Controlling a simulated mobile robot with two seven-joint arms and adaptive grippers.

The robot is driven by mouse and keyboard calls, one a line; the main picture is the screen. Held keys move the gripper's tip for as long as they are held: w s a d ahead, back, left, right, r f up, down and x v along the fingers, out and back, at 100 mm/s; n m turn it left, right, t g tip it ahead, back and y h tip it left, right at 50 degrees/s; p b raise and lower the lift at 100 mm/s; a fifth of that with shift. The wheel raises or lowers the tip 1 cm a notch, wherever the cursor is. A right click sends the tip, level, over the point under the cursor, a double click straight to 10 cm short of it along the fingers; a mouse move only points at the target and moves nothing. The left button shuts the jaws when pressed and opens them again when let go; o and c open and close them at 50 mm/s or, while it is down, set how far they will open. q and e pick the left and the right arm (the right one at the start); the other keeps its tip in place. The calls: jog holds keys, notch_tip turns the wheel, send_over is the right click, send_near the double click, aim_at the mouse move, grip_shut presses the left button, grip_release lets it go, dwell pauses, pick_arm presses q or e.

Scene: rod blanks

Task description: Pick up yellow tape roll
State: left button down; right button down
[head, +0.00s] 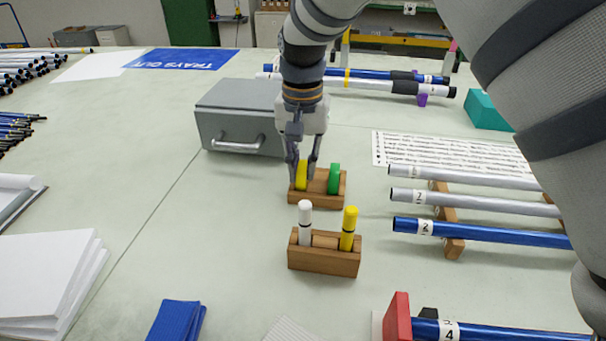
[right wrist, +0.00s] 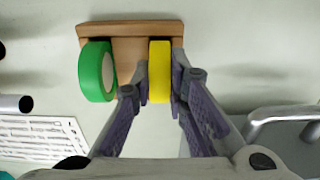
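The yellow tape roll (head: 301,175) stands upright in the left end of a small wooden holder (head: 325,202), beside a green tape roll (head: 334,178). My right gripper (head: 303,172) reaches down from above with one finger on each side of the yellow roll. In the right wrist view, the yellow roll (right wrist: 160,72) fills the space between the fingertips (right wrist: 160,85), which look in contact with its faces. The green roll (right wrist: 96,72) is to its left, outside the fingers. The roll still sits at the holder. My left gripper is not in view.
A grey metal box (head: 238,112) with a handle stands close left of the holder. A wooden block (head: 324,262) with a white and a yellow marker is in front. Tubes on racks (head: 470,232) lie to the right. The left middle table is clear.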

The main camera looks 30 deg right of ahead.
jog(key=shift+r, duration=0.1)
